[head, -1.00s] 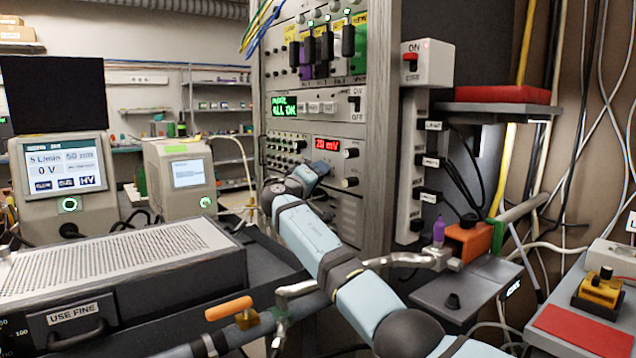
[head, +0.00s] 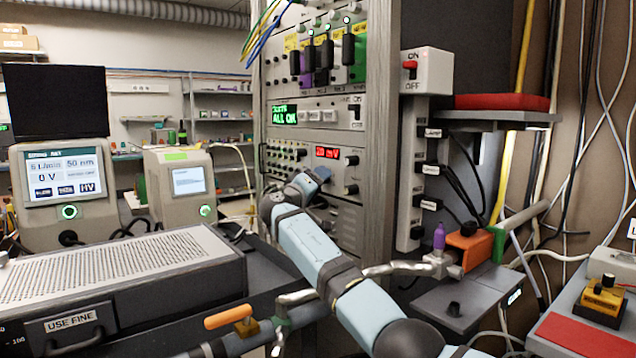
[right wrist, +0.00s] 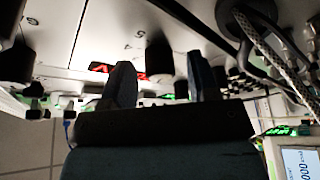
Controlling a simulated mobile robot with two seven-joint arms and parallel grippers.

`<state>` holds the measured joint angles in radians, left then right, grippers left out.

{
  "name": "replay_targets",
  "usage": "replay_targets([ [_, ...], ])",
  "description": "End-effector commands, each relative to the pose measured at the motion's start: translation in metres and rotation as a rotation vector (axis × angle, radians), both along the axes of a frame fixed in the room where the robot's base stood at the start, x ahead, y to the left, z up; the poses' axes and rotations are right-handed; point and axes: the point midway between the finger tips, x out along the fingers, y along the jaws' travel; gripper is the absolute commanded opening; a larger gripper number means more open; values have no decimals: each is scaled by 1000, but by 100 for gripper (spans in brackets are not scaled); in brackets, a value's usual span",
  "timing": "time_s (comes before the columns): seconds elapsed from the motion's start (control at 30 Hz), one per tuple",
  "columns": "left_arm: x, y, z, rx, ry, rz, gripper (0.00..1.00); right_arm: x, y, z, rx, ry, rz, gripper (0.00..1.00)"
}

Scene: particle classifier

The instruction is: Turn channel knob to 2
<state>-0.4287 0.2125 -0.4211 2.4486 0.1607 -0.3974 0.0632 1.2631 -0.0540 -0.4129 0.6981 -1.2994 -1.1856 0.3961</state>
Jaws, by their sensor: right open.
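My right gripper (head: 322,174) is at the front of the instrument rack, left of two black knobs beside the red "mV" display (head: 327,152). In the right wrist view its two dark fingers (right wrist: 160,82) are open and empty. A black knob (right wrist: 159,58) shows between and beyond the fingertips, on a pale panel with small printed digits near it. I cannot read any channel label or tell its pointer setting. In the head view the gripper and forearm hide part of the panel. My left gripper is not in view.
Other dark knobs (right wrist: 15,62) stand close by on the panel, with cables at the right of the wrist view. In the head view, a pipe with an orange-handled valve (head: 228,316) lies in front. A switch box (head: 426,71) is on the rack's right.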

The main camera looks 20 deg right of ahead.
Motion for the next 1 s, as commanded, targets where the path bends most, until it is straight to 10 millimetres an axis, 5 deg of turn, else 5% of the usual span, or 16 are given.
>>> replay_targets([
  [0.6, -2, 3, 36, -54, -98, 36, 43, -68, 90, -27, 1, 2, 3, 55],
  [1.0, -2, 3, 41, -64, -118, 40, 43, -81, 106, -33, 1, 1, 1, 55],
])
